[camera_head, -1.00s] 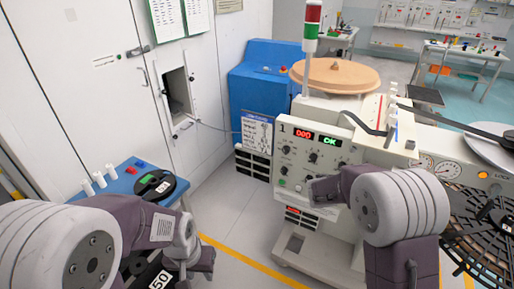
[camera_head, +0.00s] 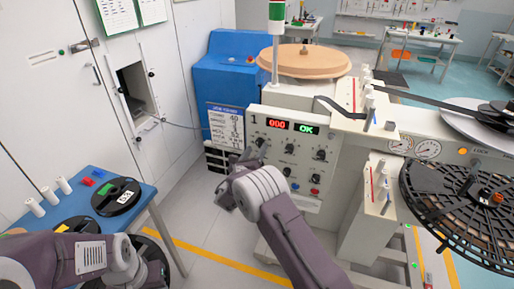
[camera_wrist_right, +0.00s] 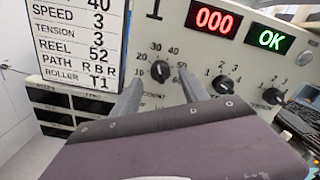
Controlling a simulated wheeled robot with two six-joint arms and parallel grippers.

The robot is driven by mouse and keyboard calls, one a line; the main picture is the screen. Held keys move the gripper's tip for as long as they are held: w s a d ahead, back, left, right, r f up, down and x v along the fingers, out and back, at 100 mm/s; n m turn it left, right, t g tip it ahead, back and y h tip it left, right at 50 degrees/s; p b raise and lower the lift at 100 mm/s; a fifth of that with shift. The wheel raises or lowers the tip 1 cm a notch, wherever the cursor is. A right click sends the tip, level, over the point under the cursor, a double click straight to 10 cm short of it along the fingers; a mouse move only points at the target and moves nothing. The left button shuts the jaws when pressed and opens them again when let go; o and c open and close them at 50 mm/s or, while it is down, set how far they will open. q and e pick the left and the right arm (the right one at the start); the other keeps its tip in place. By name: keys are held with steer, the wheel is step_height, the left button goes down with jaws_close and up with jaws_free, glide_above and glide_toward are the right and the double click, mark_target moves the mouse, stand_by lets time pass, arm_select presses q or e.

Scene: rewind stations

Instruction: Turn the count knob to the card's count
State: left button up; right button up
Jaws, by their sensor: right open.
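The count knob (camera_wrist_right: 160,71) is a small black knob with a numbered dial around it, on the grey front panel (camera_wrist_right: 255,75) of the machine. I cannot tell for sure which number its pointer faces. The white card (camera_wrist_right: 80,48) left of the panel shows 40 in its top visible line; that line's label is cut off. My right gripper (camera_wrist_right: 160,92) is open, its fingers on either side below the knob, apparently empty. In the head view the right gripper (camera_head: 247,160) is just below the knob (camera_head: 260,142). My left gripper (camera_head: 155,272) is low at the left, its fingers unclear.
The panel has a red 000 display (camera_head: 277,124), a green OK display (camera_head: 306,129) and several other knobs. A blue table (camera_head: 145,198) with a black reel (camera_head: 117,196) stands at the left. A large slotted reel (camera_head: 460,205) is at the right.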

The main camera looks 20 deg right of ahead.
steer(key=shift+x, duration=0.95)
steer(key=shift+w+d, duration=0.1)
steer(key=shift+w, duration=0.05)
jaws_close()
steer(key=shift+f+m+b, duration=0.15)
steer(key=shift+m+b, duration=0.25)
steer(key=shift+b, duration=0.2)
steer(key=m+b, duration=0.6)
steer(key=b, duration=0.3)
steer(key=shift+f+b, duration=0.15)
steer(key=shift+b, duration=0.2)
steer(key=shift+r+m+b, duration=0.25)
steer(key=shift+m+b, duration=0.85)
steer(key=shift+b, duration=0.05)
jaws_free()
